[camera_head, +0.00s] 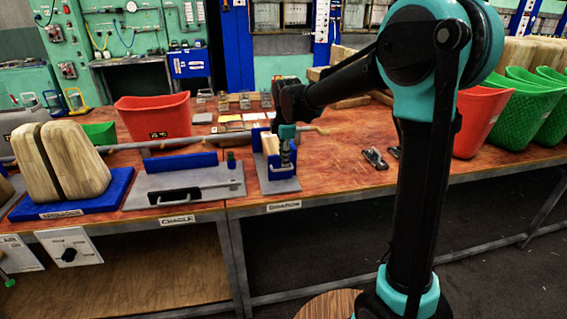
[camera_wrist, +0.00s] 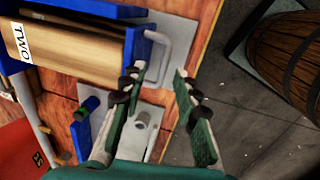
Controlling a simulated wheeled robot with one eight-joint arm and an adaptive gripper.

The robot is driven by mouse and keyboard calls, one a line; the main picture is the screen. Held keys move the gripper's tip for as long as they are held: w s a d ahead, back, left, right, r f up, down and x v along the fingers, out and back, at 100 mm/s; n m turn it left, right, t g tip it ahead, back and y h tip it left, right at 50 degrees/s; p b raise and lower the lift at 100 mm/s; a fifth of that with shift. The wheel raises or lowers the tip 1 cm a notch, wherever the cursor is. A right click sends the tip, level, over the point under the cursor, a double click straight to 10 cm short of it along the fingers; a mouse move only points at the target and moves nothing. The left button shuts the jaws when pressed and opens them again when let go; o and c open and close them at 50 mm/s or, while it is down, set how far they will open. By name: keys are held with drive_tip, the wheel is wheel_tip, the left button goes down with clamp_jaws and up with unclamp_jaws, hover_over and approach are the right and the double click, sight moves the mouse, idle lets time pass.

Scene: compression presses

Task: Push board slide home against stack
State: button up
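A stack of light wooden boards (camera_wrist: 75,50) with a "TWO" label shows at upper left in the wrist view, between blue plates. A grey bent handle (camera_wrist: 162,62) stands out at the stack's right end, by the blue plate (camera_wrist: 133,46). My gripper (camera_wrist: 160,76) has its two green fingers spread, with the handle near the left fingertip; I cannot tell whether they touch. In the head view my gripper (camera_head: 286,150) points down over the small blue fixture (camera_head: 281,173) and its grey base, hiding much of it. Some wood (camera_head: 270,143) shows beside it.
A blue press with two thick wooden blocks (camera_head: 62,162) and a grey plate station (camera_head: 183,187) stand to the left. A red bin (camera_head: 153,117) is behind. Small metal clamps (camera_head: 375,158) lie right of the fixture. A barrel (camera_wrist: 288,55) stands beyond the table edge.

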wheel_tip(320, 180, up, 8)
drive_tip(key=s, duration=0.1)
drive_tip(key=shift+s+d, duration=0.25)
drive_tip(key=shift+s, duration=0.05)
drive_tip(key=shift+r, duration=0.1)
drive_tip(key=s+d+f+m+t, duration=0.1)
drive_tip(key=s+d+f+m, duration=0.45)
drive_tip(key=d, duration=0.25)
drive_tip(key=s+d+f+m, duration=0.5)
drive_tip(key=d+m, duration=0.1)
drive_tip(key=d, duration=0.3)
drive_tip(key=s+d+f+m, duration=0.4)
drive_tip(key=s+f+m, duration=0.1)
drive_tip(key=s, duration=0.1)
drive_tip(key=s+d+f+m+t, duration=0.1)
drive_tip(key=s+d+f+m, duration=0.2)
drive_tip(key=s, duration=0.4)
drive_tip(key=shift+s+d+f+m+h, duration=0.25)
drive_tip(key=shift+d+f+m+h, duration=0.1)
drive_tip(key=shift+f+m, duration=0.5)
